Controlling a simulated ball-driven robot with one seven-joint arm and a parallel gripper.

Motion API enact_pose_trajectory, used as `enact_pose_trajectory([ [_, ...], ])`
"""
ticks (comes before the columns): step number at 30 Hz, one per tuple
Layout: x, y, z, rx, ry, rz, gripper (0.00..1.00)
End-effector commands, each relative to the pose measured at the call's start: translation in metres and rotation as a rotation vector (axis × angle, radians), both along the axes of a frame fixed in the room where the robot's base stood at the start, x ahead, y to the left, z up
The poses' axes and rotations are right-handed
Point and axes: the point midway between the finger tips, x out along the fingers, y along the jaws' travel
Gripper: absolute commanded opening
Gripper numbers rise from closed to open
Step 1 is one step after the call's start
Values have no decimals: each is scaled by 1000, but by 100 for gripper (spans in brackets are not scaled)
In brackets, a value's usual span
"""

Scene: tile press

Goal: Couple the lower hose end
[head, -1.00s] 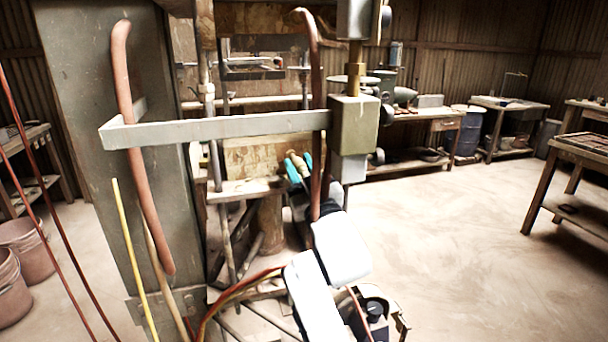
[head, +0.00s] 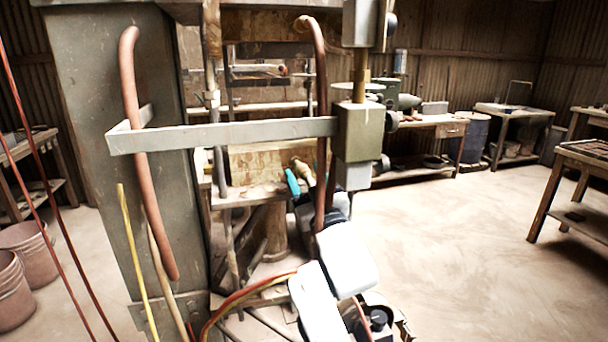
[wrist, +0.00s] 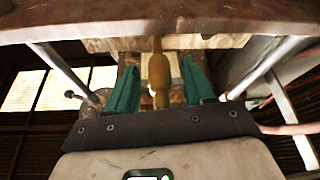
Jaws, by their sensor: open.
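A brass-coloured fitting (head: 302,167), which looks like the lower hose end, stands up by the wooden press frame, behind my arm. In the wrist view the same fitting (wrist: 158,70) lies between the two teal fingers of my gripper (wrist: 157,84). The fingers are apart, with gaps showing on both sides of the fitting. In the head view my gripper (head: 301,180) is small and partly covered by a hanging hose and my arm. I cannot see the socket it couples to, nor the fitting's far end clearly.
Red-brown hoses hang at the left (head: 139,160) and centre (head: 319,80). The floor at right is clear.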

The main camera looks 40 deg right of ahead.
Motion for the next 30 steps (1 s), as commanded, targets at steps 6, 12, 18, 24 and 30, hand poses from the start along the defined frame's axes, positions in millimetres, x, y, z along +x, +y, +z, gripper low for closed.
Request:
enact_pose_trajectory([
  [6, -37, 12, -19, -1, 2, 0, 53],
  [12, -67, 22, -32, -1, 3, 1, 53],
  [18, -82, 26, -36, -1, 1, -1, 53],
  [24, -84, 27, -36, 0, 1, 0, 53],
  [30, -84, 27, -36, 0, 1, 0, 53],
])
